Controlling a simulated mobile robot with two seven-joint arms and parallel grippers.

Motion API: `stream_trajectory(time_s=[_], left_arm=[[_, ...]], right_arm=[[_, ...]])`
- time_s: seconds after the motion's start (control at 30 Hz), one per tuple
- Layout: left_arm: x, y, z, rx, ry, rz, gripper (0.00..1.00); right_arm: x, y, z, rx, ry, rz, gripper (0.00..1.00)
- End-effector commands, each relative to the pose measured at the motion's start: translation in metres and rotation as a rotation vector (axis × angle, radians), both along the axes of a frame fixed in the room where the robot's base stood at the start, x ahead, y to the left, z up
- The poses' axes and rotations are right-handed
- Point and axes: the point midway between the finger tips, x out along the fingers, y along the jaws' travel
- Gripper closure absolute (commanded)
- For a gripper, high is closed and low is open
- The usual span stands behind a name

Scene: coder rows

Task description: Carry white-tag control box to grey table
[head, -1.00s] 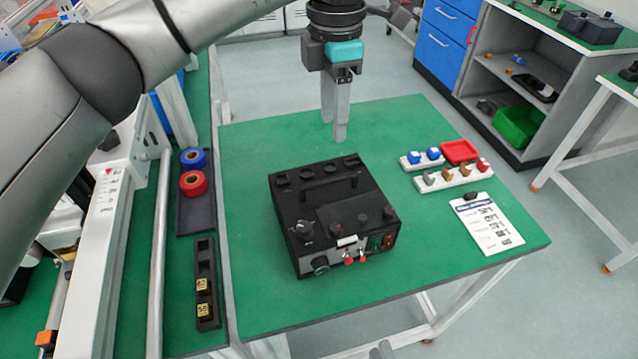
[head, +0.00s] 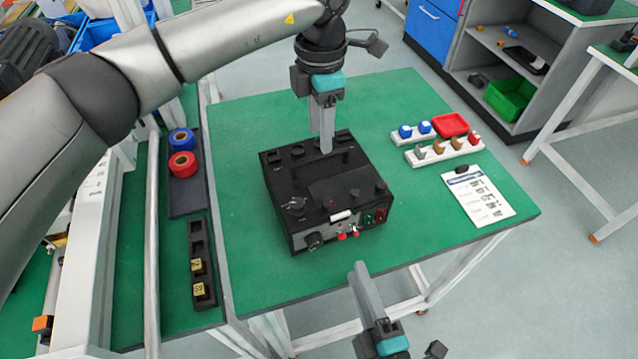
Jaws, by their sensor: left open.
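The control box (head: 340,190) is black, with knobs on top, a dark handle and a white tag (head: 341,215) on its front panel. It sits flat on a green-topped table (head: 250,265). My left gripper (head: 321,142) is above the box, open, fingers pointing down at the handle near the rear of the top. One fingertip overlaps the handle in the picture; I cannot tell whether it touches. My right gripper (head: 358,268) is low, in front of the table's near edge, and I see nothing held; its finger gap is hidden. I cannot identify a grey table.
Right of the box lie a red tray (head: 451,125), white racks of small parts (head: 445,153) and a clipboard (head: 479,197). On the left are tape rolls (head: 183,164) and a black holder (head: 200,262). A grey cabinet (head: 560,80) stands behind right.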

Motion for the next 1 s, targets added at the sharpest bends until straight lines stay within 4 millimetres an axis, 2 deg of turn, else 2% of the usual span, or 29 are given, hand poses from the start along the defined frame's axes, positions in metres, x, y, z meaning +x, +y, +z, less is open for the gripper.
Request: stream_trajectory(time_s=[0.03, 0.2, 0.4, 0.6, 0.87, 1.0], left_arm=[[-0.001, 0.000, -0.011, 0.001, 0.005, 0.001, 0.50], [-0.001, 0.000, -0.039, 0.000, 0.002, 0.000, 0.50], [0.000, -0.001, -0.062, 0.000, 0.001, 0.000, 0.50], [0.000, 0.000, -0.069, 0.001, 0.000, 0.000, 0.50], [0.000, 0.000, -0.069, 0.000, 0.000, 0.000, 0.50], [0.000, 0.000, -0.069, 0.000, 0.000, 0.000, 0.66]], right_arm=[[0.011, 0.003, 0.000, 0.001, -0.003, -0.001, 0.67], [0.038, 0.010, -0.001, 0.001, -0.002, -0.001, 0.67], [0.059, 0.016, -0.002, 0.000, 0.000, 0.000, 0.67], [0.067, 0.018, -0.003, 0.000, 0.002, 0.000, 0.67], [0.067, 0.019, -0.003, 0.000, 0.002, 0.000, 0.67], [0.067, 0.018, -0.003, 0.000, 0.002, 0.000, 0.83]])
